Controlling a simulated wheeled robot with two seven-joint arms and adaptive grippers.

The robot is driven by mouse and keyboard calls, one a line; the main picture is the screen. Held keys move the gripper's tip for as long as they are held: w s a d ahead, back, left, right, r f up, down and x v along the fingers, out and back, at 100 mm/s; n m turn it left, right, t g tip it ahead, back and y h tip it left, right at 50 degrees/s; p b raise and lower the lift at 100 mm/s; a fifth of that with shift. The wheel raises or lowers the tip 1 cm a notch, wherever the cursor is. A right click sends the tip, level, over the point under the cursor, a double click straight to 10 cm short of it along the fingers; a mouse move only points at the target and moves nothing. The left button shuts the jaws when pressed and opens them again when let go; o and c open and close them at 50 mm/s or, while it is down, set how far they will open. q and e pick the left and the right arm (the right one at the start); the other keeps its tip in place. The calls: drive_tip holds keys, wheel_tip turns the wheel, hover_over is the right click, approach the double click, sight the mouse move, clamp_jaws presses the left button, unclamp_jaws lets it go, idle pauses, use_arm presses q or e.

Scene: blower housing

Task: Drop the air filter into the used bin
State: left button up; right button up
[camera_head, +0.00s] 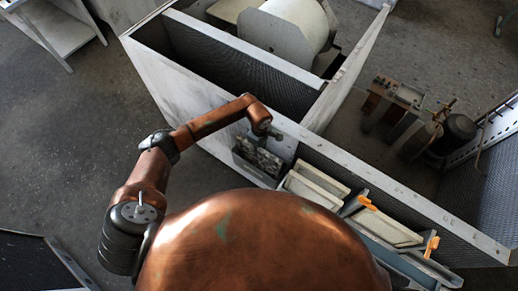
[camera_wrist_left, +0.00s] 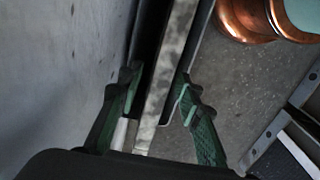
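In the head view a mottled grey panel, which looks like the air filter (camera_head: 259,157), sits in a dark narrow holder, apparently the used bin (camera_head: 252,172), against the housing wall. My left gripper (camera_head: 270,136) is right above it, small and partly hidden by its own wrist. In the left wrist view the green fingers of my left gripper (camera_wrist_left: 158,82) stand apart on either side of a narrow mottled strip (camera_wrist_left: 172,70). A dark gap shows between the left finger and the strip, so the fingers do not appear clamped on it. My right gripper is out of view.
Pale framed panels (camera_head: 315,186) stand in a rack right of the holder, with orange clips (camera_head: 367,203) further right. The blower housing (camera_head: 190,95) rises behind, with a pale drum (camera_head: 285,25) inside. Open floor (camera_head: 75,130) lies at left.

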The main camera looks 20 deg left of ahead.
use_arm(q)
drive_tip(key=shift+r+p, duration=0.45)
drive_tip(key=shift+r, duration=0.05)
wheel_tip(320, 180, up, 12)
drive_tip(key=shift+b, duration=0.45)
drive_tip(key=shift+r, duration=0.1)
